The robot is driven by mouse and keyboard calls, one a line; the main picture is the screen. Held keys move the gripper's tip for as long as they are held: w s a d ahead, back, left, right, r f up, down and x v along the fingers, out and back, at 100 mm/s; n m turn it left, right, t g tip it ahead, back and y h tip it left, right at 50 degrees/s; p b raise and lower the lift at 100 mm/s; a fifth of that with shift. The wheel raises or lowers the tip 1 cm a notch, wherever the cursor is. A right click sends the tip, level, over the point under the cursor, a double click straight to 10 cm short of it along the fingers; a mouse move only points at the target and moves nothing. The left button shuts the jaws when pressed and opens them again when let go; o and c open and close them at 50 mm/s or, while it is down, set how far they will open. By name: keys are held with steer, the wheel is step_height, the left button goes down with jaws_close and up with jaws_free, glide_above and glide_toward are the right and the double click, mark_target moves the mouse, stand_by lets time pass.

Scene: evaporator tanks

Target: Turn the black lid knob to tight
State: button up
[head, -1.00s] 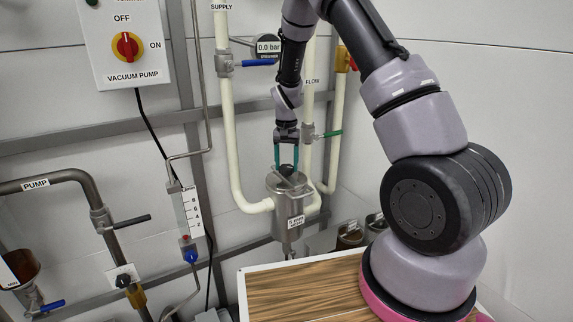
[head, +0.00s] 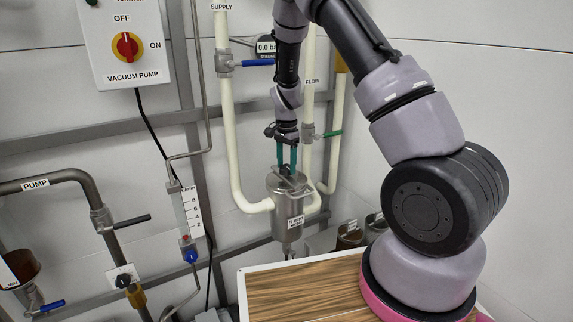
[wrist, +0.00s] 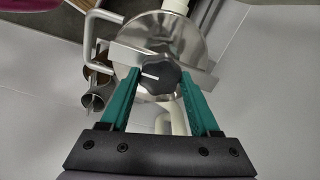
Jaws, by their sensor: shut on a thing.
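The black lid knob (wrist: 158,75) is a lobed knob with a white pointer line, on top of the round metal lid (wrist: 188,42) of the steel canister. The line points left in the wrist view. My gripper (wrist: 160,82) has its two green fingers on either side of the knob and is shut on it. In the head view my gripper (head: 286,165) comes down from above onto the canister (head: 288,212), and its fingers mostly hide the knob. A flat metal bar (wrist: 130,54) crosses the lid under the knob. No tight marking is readable.
A bent metal handle (wrist: 92,40) sticks out beside the lid. Cream pipes (head: 232,150) with a blue-handled valve (head: 258,63) and a green-handled valve (head: 331,134) stand close around the canister. A wooden-topped table (head: 300,292) lies below my arm.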

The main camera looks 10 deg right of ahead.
stand_by(0.4)
steer(key=o, duration=1.4)
steer(key=shift+c, duration=0.2)
